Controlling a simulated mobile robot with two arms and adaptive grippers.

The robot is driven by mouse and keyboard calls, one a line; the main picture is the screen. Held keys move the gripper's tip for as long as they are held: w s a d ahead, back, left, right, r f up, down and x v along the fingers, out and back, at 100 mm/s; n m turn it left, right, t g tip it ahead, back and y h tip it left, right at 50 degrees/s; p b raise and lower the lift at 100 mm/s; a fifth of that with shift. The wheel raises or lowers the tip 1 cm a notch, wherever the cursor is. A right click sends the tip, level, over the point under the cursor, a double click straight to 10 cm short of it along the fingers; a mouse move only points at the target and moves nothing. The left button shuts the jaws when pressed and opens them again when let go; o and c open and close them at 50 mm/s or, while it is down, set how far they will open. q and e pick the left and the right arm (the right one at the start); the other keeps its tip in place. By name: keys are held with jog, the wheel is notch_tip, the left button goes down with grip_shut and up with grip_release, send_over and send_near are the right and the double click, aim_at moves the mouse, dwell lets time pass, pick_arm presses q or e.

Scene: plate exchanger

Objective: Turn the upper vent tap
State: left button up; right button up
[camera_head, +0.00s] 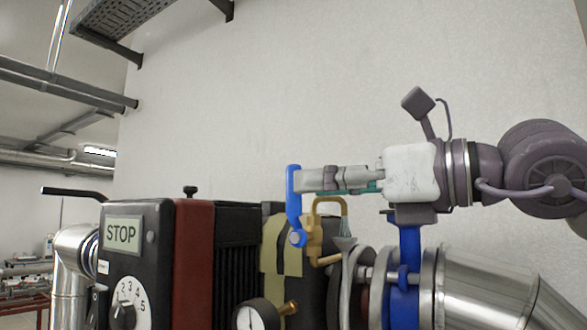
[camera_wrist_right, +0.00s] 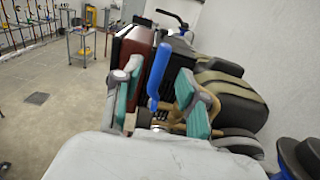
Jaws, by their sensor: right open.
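The upper vent tap has a blue lever (camera_head: 294,190) that stands upright on a brass fitting (camera_head: 312,235) in the head view. My right gripper (camera_head: 318,180) comes in from the right, level with the upper part of the lever. In the right wrist view the blue lever (camera_wrist_right: 159,72) rises between the two teal-padded fingers, which are apart. A gap shows on each side, and I see no clear contact. My left gripper is in neither view.
A pressure gauge (camera_head: 255,315) sits low in front. A blue valve part (camera_head: 404,298) and a shiny pipe (camera_head: 490,290) lie below my right arm.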

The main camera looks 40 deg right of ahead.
aim_at(294, 210)
jog(key=shift+p+x, duration=0.55)
jog(key=shift+x, duration=1.7)
jog(key=shift+c, duration=0.2)
jog(key=shift+s, duration=0.1)
grip_shut()
